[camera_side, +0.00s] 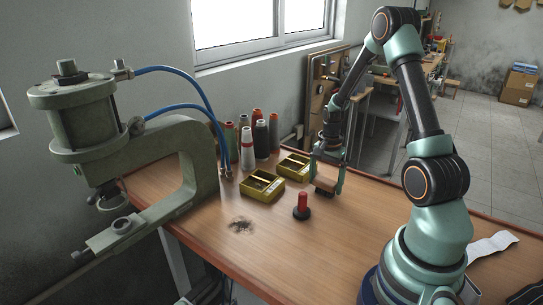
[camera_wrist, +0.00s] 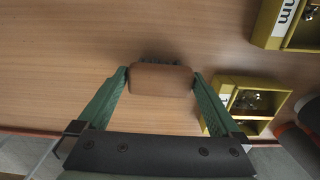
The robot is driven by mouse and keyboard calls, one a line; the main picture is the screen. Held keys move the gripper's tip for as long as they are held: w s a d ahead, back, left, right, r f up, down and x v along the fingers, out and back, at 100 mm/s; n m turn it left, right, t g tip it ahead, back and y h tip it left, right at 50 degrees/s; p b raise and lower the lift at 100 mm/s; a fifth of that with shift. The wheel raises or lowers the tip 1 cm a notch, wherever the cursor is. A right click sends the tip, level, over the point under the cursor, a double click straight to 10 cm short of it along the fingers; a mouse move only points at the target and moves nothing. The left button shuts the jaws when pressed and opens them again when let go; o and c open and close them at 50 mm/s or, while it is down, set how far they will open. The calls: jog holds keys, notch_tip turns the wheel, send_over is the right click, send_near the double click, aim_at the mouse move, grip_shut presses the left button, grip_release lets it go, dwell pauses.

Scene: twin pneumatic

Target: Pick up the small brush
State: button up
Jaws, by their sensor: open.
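The small brush has a brown wooden back and dark bristles. In the wrist view the brush (camera_wrist: 160,80) lies between the two green fingers of my gripper (camera_wrist: 161,84), with its bristles showing at the far edge. In the side view the brush (camera_side: 324,186) is at the table surface, low between the fingertips of my gripper (camera_side: 326,184). The gripper is open around it. The fingertips look very near the brush's ends; I cannot tell whether they touch.
A black tool with a red handle (camera_side: 303,206) stands close by on the wooden table (camera_side: 270,225). Two yellow bins (camera_side: 262,186) and several thread spools (camera_side: 247,150) are behind. A green pneumatic press (camera_side: 190,150) stands at the left. A dark pile of debris (camera_side: 241,225) lies in front.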

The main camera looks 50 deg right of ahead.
aim_at(326, 180)
jog(key=c, duration=1.1)
jog(key=shift+r, duration=0.1)
notch_tip(326, 180, up, 20)
jog(key=shift+f, duration=0.1)
